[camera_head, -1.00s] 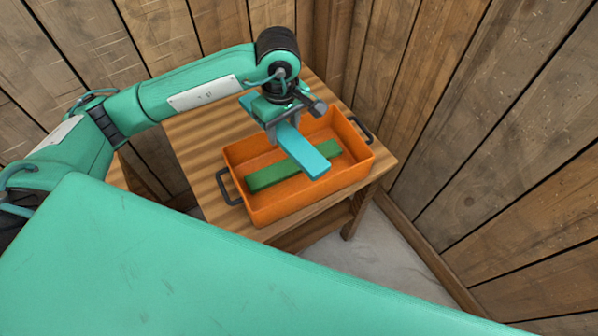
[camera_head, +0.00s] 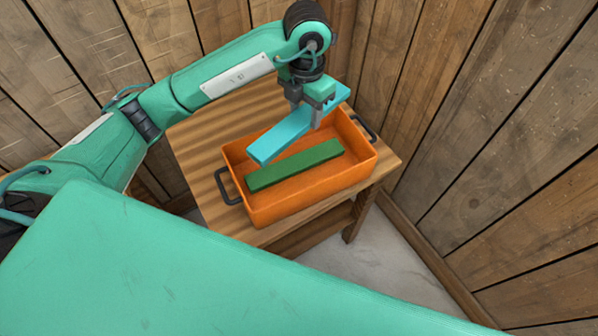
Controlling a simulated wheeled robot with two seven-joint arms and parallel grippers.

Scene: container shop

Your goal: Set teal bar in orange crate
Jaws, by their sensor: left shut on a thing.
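The teal bar (camera_head: 279,137) is held by my left gripper (camera_head: 309,113), which is shut on it near its middle. The bar is above the back part of the orange crate (camera_head: 312,196), slanting from lower left to upper right. Its right end shows beyond the gripper. The crate is open at the top and has dark handles at its two ends. My right gripper is not in view.
A green bar (camera_head: 295,165) lies inside the crate, roughly parallel to the teal bar. The crate stands on a wooden table (camera_head: 200,150) in a corner between plank walls (camera_head: 490,130). The table top left of the crate is bare.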

